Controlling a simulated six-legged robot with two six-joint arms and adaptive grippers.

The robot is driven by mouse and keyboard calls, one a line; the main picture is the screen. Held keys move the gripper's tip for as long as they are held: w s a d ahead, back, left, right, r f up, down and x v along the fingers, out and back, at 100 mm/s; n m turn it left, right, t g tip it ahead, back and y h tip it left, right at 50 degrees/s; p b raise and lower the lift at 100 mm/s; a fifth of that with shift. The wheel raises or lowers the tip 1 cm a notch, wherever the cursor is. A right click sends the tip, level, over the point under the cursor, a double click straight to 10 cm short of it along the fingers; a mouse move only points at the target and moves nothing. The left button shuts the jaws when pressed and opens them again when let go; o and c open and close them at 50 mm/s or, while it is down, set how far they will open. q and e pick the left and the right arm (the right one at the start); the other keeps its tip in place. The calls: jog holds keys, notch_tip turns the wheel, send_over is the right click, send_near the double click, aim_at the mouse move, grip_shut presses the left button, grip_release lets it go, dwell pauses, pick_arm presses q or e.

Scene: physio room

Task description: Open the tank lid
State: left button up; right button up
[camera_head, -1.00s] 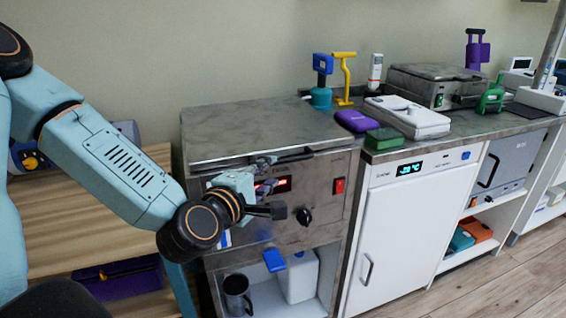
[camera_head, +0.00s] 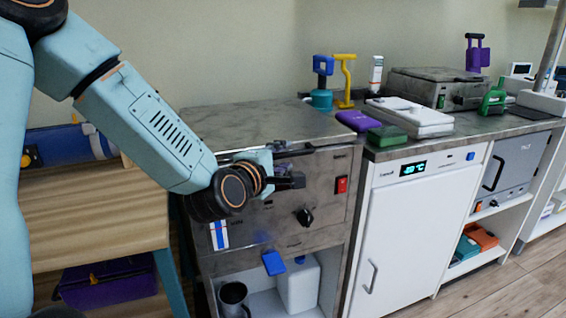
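The tank is the grey metal unit (camera_head: 325,190) with a red switch and a black knob on its front. Its flat metal lid (camera_head: 245,122) lies level on top and looks shut. A dark bar handle (camera_head: 297,151) runs along the lid's front edge. My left gripper (camera_head: 283,172) is in front of the tank's upper front, just below and beside the handle. One dark finger points right; the wrist hides much of the rest, so its opening and any contact with the handle are unclear. The tank's display is covered by my gripper. My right gripper is out of view.
A blue-and-teal tool (camera_head: 321,97), a yellow tool (camera_head: 346,80) and a purple case (camera_head: 358,121) stand or lie right of the lid. A white freezer (camera_head: 405,230) adjoins the tank's right side. A wooden bench (camera_head: 95,220) is at left. Below the tank is an open shelf with a mug (camera_head: 233,298).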

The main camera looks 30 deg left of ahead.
pick_arm(q)
jog(key=shift+w, duration=0.3)
grip_shut()
dwell(0.3)
dwell(0.4)
